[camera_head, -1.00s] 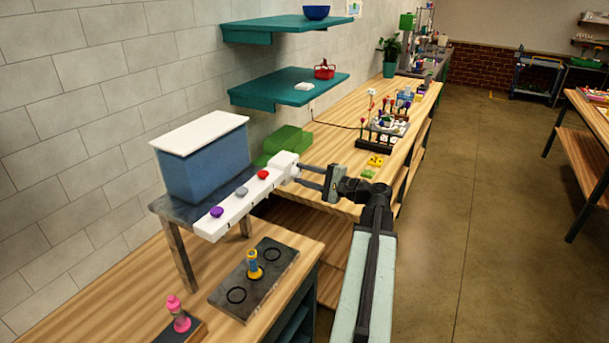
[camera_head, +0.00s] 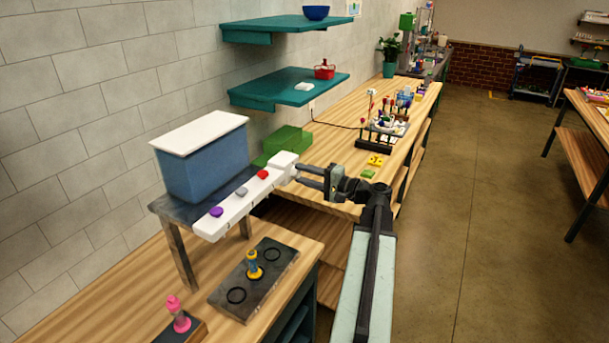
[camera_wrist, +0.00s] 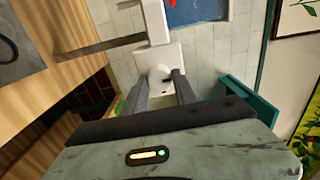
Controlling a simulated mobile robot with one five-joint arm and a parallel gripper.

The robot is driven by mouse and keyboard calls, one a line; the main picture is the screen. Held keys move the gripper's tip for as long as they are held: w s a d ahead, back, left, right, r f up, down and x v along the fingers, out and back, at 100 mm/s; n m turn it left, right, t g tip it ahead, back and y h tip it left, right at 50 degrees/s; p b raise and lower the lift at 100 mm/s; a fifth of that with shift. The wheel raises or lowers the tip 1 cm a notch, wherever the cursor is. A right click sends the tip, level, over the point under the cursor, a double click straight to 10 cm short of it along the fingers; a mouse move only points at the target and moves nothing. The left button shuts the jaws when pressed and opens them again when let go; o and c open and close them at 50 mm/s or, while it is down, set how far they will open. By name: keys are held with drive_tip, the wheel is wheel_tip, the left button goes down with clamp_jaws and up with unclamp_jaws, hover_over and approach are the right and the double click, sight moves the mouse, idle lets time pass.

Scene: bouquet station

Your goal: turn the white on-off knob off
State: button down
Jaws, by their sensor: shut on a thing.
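The white on-off knob (camera_wrist: 160,75) is on the end face of the white block at the right end of a white bar (camera_head: 235,212). In the wrist view the knob lies between the two dark fingers of my gripper (camera_wrist: 161,80), which is shut on it. In the head view my gripper (camera_head: 298,173) reaches in from the right to the block's end, and the knob is mostly hidden there by the fingers. I cannot tell which way the knob points.
Purple (camera_head: 216,211), grey (camera_head: 242,191) and red (camera_head: 262,174) buttons line the bar. A blue tank with a white lid (camera_head: 200,132) stands behind it. A dark plate (camera_head: 222,296) with a yellow-blue piece (camera_head: 254,266) lies below. Teal shelves (camera_head: 290,88) hang above.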

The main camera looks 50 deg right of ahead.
drive_tip(key=c, duration=1)
unclamp_jaws()
drive_tip(key=v, duration=0.7)
drive_tip(key=shift+s, duration=0.35)
